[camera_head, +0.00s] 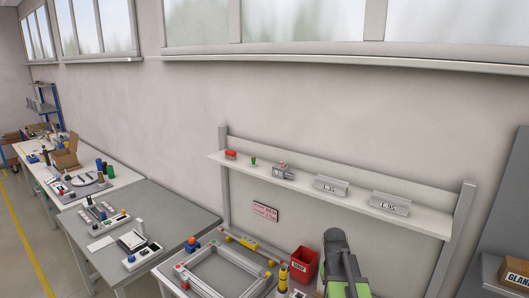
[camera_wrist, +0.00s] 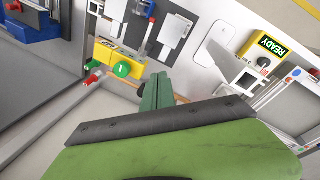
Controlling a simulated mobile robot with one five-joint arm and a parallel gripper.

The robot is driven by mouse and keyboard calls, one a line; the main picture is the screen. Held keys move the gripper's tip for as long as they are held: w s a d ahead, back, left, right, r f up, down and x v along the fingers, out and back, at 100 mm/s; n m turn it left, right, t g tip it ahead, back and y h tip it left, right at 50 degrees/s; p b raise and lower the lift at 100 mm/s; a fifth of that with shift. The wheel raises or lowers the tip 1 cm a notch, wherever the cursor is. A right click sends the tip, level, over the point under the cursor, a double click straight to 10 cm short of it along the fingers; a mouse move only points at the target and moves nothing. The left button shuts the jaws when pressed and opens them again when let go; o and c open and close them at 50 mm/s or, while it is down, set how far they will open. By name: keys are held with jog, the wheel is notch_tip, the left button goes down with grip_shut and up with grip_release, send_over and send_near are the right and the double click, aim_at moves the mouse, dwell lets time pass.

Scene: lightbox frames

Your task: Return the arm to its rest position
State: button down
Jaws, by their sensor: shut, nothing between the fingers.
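My arm shows at the bottom of the head view, with a dark grey upper part and green parts, rising in front of the workbench (camera_head: 225,293). My gripper (camera_wrist: 156,92) shows in the wrist view as green fingers beyond a dark edge and a broad green body. It is shut and empty, with nothing between the fingers. It is above the bench items, and its exact height over them is hard to tell.
A light frame (camera_head: 222,271), a red bin (camera_head: 304,265) and a yellow-and-black item (camera_head: 283,278) are near my arm. A shelf (camera_head: 300,185) runs behind. The wrist view shows a yellow box with a green button (camera_wrist: 121,69) and a READY sign (camera_wrist: 271,45).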

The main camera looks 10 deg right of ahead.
jog(key=a+n+t+y, duration=0.1)
jog(key=a+n+y, duration=0.15)
jog(key=a, duration=2.25)
notch_tip(320, 180, down, 22)
jog(key=s+b, duration=0.2)
jog(key=b, duration=1.9)
jog(key=shift+d+g, duration=0.15)
jog(key=shift+g, duration=0.15)
